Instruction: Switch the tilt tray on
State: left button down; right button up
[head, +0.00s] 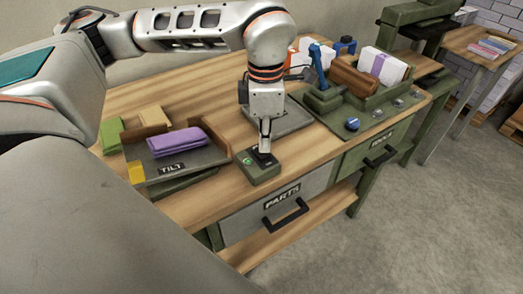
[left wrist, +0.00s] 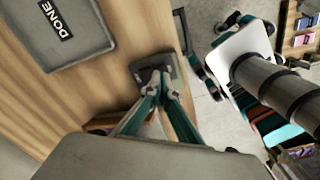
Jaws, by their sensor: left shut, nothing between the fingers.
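The tilt tray (head: 205,160) is a grey tray labelled TILT at the left of the workbench, with a folded purple stack (head: 177,142) lying on it. A small green control box (head: 262,175) stands to its right near the bench's front edge, with a green round spot on its top. My left gripper (head: 264,150) points straight down at the box top, shut and empty, and hides part of it. Its fingertips also show over the dark box in the left wrist view (left wrist: 155,88). I cannot tell whether they touch it. My right gripper is not in view.
A grey tray marked DONE (left wrist: 85,55) lies on the bench behind the gripper. A green machine with a brown roller (head: 355,76) and a blue knob stands right of it. Drawers with black handles (head: 286,216) are below. Bare wood lies between tilt tray and control box.

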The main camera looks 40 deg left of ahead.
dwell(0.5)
pick_arm(q)
jog(key=shift+f+b, duration=0.3)
jog(key=shift+f, duration=0.3)
dwell(0.3)
